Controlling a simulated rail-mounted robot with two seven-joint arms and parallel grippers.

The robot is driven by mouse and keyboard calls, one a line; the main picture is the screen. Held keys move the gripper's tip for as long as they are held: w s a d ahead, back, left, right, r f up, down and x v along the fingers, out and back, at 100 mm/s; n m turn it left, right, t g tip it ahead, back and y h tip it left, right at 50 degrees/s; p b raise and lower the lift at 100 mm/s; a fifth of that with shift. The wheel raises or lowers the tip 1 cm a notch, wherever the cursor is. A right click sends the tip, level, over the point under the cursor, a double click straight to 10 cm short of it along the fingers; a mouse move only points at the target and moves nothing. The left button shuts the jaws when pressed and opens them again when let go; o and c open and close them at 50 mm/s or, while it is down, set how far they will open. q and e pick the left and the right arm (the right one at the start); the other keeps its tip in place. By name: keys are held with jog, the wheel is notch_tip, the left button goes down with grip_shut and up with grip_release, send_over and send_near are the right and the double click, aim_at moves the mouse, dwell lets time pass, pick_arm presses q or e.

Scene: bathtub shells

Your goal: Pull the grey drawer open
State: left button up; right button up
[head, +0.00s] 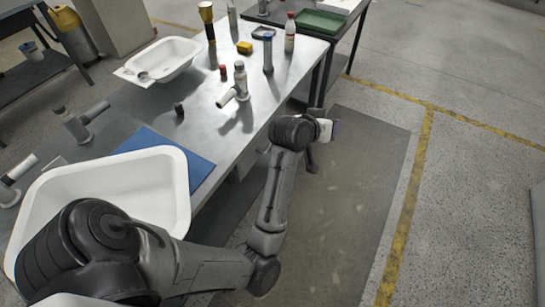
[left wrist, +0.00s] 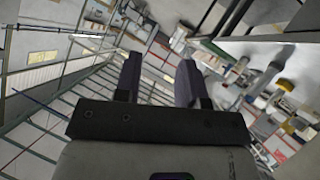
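The space under the near edge of the metal worktable (head: 262,110) is dark and partly hidden behind my left arm. My left arm reaches from the lower left to the table's right side, and its hand end (head: 322,132) hangs past that side over the floor. In the left wrist view the two dark fingers of my left gripper (left wrist: 160,82) stand apart with nothing between them. My right gripper is in neither view.
White basins stand on the table, one near (head: 165,180) and one far (head: 170,57). A blue mat (head: 190,160), several bottles and metal fittings lie there too. A green tray (head: 318,22) is at the back.

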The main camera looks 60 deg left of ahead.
pick_arm(q)
jog(key=w+a+f+n+y+b, duration=0.2)
jog(key=w+a+f+n+b, duration=0.15)
jog(key=f, duration=0.55)
jog(key=w+a+f+n+y+b, duration=0.3)
jog(key=w+f+n+b, duration=0.15)
jog(key=f, duration=0.45)
jog(key=w+a+f+n+y+b, duration=0.25)
jog(key=f+n+b, duration=0.25)
jog(key=f, duration=0.3)
notch_tip(320, 180, down, 6)
jog(key=s+n+g+y, duration=0.3)
jog(key=n+g+y, duration=0.15)
jog(key=n, duration=0.25)
jog(key=s+a+r+n+g+y, duration=0.1)
jog(key=s+n+g+y, duration=0.5)
jog(key=s+n+g, duration=0.35)
jog(key=b+x, duration=0.4)
jog(key=x, duration=0.9)
jog(key=shift+a, duration=0.2)
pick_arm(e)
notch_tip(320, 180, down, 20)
pick_arm(q)
jog(key=shift+c, duration=0.3)
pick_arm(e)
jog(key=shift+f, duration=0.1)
pick_arm(q)
grip_shut()
